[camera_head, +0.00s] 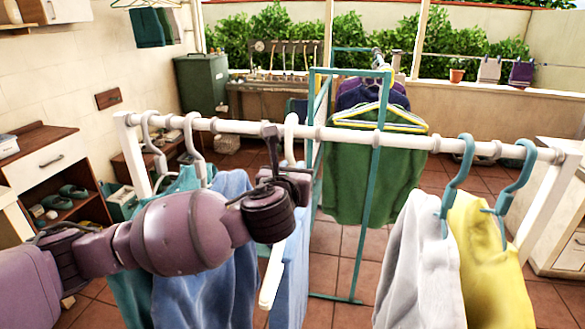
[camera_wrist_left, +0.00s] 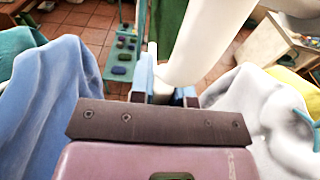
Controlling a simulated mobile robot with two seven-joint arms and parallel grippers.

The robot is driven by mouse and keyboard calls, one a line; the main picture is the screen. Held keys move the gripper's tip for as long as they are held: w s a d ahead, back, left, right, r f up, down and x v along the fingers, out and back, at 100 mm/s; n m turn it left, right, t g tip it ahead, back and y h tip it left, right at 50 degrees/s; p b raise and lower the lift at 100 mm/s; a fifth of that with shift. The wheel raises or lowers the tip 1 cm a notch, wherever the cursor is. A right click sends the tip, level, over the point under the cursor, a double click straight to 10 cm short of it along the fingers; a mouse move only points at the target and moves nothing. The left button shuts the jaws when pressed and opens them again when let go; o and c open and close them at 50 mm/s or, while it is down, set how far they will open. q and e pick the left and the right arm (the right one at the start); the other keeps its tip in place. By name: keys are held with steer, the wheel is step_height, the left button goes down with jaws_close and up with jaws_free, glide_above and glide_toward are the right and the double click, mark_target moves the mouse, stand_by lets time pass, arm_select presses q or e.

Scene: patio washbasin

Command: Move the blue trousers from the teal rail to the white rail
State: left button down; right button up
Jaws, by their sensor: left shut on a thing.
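The white rail (camera_head: 345,136) runs across the front of the head view. My left gripper (camera_head: 285,190) is just below its middle, shut on a white hanger (camera_head: 269,290). The hanger's hook reaches up to the rail; I cannot tell whether it rests on it. The light-blue trousers (camera_head: 292,275) hang from this hanger, partly hidden by my arm. The teal rail (camera_head: 349,73) stands behind. My right gripper is not in view.
On the white rail, a teal garment (camera_head: 130,285) and a blue garment (camera_head: 205,285) hang left of my gripper. A grey-white garment (camera_head: 420,265) and a yellow one (camera_head: 490,260) hang on the right. A green garment (camera_head: 350,180) and purple ones (camera_head: 365,95) hang behind.

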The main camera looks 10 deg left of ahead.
arm_select(q)
steer(key=shift+f, duration=0.2)
steer(key=c, duration=1)
jaws_free()
steer(key=shift+f, duration=0.1)
steer(key=shift+s+p, duration=0.5)
steer(key=shift+s, duration=5.55)
